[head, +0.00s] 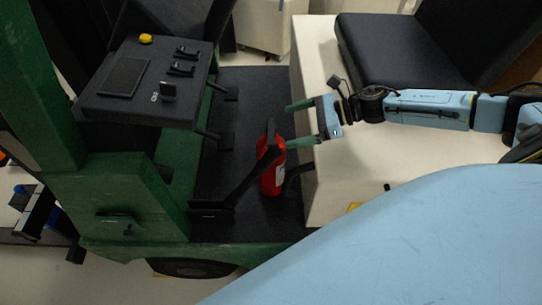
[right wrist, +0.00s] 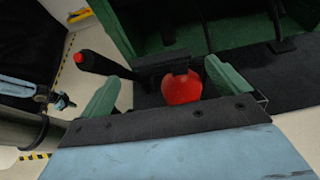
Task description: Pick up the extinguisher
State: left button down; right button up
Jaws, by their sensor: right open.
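The red extinguisher (head: 271,172) stands on the dark floor of the green cart, between the console and the white seat base. In the right wrist view the red extinguisher (right wrist: 182,88) shows beyond the gap between the fingers, with a dark part across its upper edge. My right gripper (head: 294,124) is open and empty, near the extinguisher's top and to its right in the head view. Its two green fingers (right wrist: 168,92) are spread apart in the wrist view, with no contact visible. My left gripper is out of view.
A black lever (head: 246,172) rises just left of the extinguisher, and it appears with a red tip in the wrist view (right wrist: 104,66). The black console (head: 135,88) is at left. The white seat base (head: 335,160) and black seat (head: 385,50) are at right.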

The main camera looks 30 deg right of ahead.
aim_at(274, 130)
jog(key=x, duration=0.3)
jog(key=shift+w+r, duration=0.1)
jog(key=shift+w, duration=0.05)
jog(key=shift+w+a+f, duration=0.2)
jog(key=shift+a+f, duration=0.05)
jog(key=shift+a, duration=0.1)
jog(key=p+x, duration=0.1)
jog(key=x, duration=0.4)
jog(key=shift+s+f+p, duration=0.1)
jog(key=shift+f+p, duration=0.2)
jog(key=shift+p, duration=0.05)
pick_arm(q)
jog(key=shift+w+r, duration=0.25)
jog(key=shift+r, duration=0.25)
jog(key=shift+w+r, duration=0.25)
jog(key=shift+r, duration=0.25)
pick_arm(e)
jog(key=c, duration=1.7)
jog(key=shift+r, duration=0.2)
jog(key=shift+c, duration=0.9)
